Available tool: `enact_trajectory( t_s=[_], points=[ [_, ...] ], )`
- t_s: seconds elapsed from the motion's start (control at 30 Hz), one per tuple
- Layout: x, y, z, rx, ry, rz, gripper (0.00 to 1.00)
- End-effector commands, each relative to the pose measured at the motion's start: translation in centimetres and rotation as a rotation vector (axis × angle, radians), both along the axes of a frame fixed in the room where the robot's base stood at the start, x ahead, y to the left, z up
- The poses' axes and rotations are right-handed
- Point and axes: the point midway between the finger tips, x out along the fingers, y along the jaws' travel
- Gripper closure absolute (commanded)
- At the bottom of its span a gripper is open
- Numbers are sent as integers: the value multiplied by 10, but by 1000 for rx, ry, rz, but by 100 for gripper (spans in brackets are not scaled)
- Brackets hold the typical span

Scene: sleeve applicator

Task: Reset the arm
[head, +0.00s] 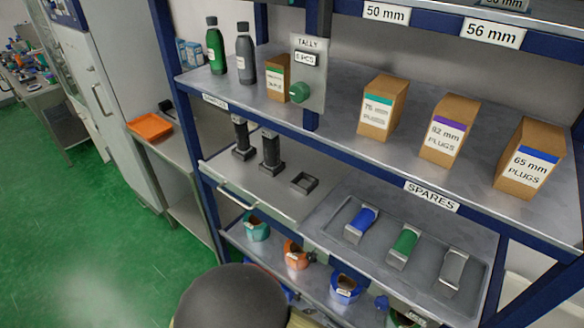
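A dark grey rounded arm link of mine (232,297) shows at the bottom of the head view, left of centre. It stands in front of the lower shelf and hides part of it. My gripper's fingers are not in view, so I cannot see whether they are open or hold anything.
A blue-framed shelf rack fills the right. Its upper shelf (330,110) holds bottles and plug boxes (450,130). Below are black upright tools (270,155), a spares tray (375,262) and coloured ring-shaped parts (345,287). An orange tray (150,127) lies left. Green floor (90,230) is clear.

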Motion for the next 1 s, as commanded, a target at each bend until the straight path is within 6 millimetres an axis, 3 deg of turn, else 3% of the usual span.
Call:
enact_trajectory(
  t_s=[0.3,0.67,0.83,1.0],
  points=[
    [-34,-14,57,474,71,-442,54],
    [-27,-26,155,1089,-131,-846,54],
    [-19,-51,209,1332,-328,-980,54],
    [-18,-91,261,1485,-556,-1049,54]
  ],
)
